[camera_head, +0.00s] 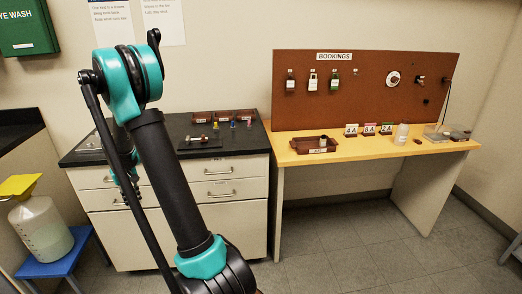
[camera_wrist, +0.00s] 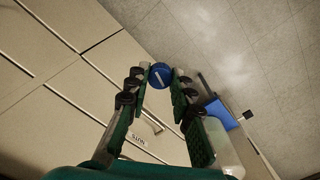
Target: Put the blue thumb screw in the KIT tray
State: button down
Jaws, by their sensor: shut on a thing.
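The blue thumb screw (camera_wrist: 160,75) is a round blue head with a pale bar across it. It sits between the fingertips of my gripper (camera_wrist: 161,82), which is shut on it. In the wrist view it is in front of pale drawer fronts and floor. In the head view my own arm mostly hides my gripper, and the held screw cannot be made out. The KIT tray (camera_head: 299,149) is a brown, low-walled tray at the left of the yellow bench, well to the right of my arm. A small pale item (camera_head: 323,142) shows at its right end.
A dark-topped drawer cabinet (camera_head: 235,190) holds small brown bins and several coloured pieces. The yellow bench (camera_head: 365,150) carries tag stands (camera_head: 369,129) and a bottle (camera_head: 401,134). A blue stool (camera_head: 62,268) with a jug (camera_head: 42,236) is at left. Floor before the bench is clear.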

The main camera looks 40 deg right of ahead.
aim_at(314, 144)
jog(key=k+z, duration=0.2)
jog(key=z, duration=0.2)
jog(key=k+l+z, duration=0.1)
jog(key=k+z, duration=0.15)
jog(key=z, duration=0.15)
jog(key=i+j+z, duration=0.1)
jog(key=z, duration=0.3)
jog(key=j+z, duration=0.15)
jog(key=z, duration=0.2)
jog(key=i+j+z, duration=0.1)
jog(key=z, duration=0.3)
jog(key=j+z, duration=0.2)
jog(key=z, duration=0.2)
